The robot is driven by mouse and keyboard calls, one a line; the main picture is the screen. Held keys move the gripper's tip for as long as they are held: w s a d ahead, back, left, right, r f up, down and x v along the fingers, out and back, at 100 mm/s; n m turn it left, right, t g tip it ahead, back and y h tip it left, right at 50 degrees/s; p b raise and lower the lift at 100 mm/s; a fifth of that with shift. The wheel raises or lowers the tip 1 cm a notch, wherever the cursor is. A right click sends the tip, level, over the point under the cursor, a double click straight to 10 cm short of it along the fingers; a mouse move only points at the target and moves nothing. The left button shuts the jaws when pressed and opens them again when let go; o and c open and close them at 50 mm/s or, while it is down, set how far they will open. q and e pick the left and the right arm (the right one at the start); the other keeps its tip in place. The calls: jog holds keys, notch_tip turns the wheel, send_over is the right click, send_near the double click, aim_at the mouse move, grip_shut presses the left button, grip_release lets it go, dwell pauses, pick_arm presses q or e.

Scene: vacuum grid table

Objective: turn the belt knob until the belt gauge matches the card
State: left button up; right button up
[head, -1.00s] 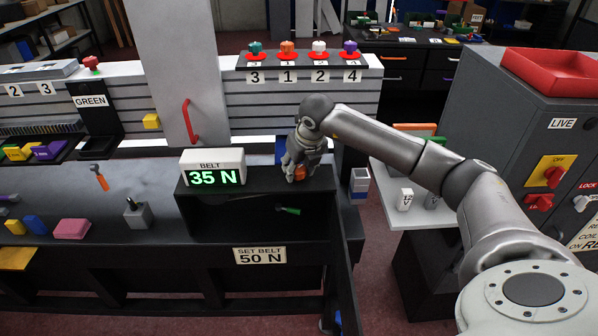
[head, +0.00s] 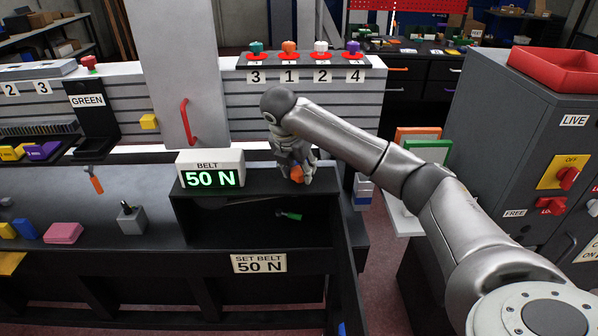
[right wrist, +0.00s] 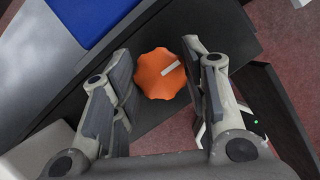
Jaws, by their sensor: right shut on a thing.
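The belt gauge (head: 211,174) is a white box on the black bench housing, and its green digits read 50 N. The card (head: 259,263) on the bench front says SET BELT 50 N, so the two numbers match. The orange belt knob (head: 296,174) is right of the gauge. It shows whole in the right wrist view (right wrist: 162,76), lobed, with a pale pointer mark toward the upper right. My right gripper (head: 293,168) is shut on the knob, with one finger on each side. My left gripper is out of view.
A green-handled tool (head: 289,214) lies in the open shelf below the knob. A red door handle (head: 189,122) stands behind the gauge. Several coloured knobs (head: 289,50) line the back panel. A grey cabinet (head: 490,110) with red switches stands at the right.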

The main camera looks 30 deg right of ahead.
jog(key=shift+r+m, duration=0.1)
jog(key=shift+m, duration=0.5)
jog(key=o, duration=1)
jog(key=v, duration=1.2)
jog(key=shift+w+a, duration=0.2)
jog(key=shift+w, duration=0.05)
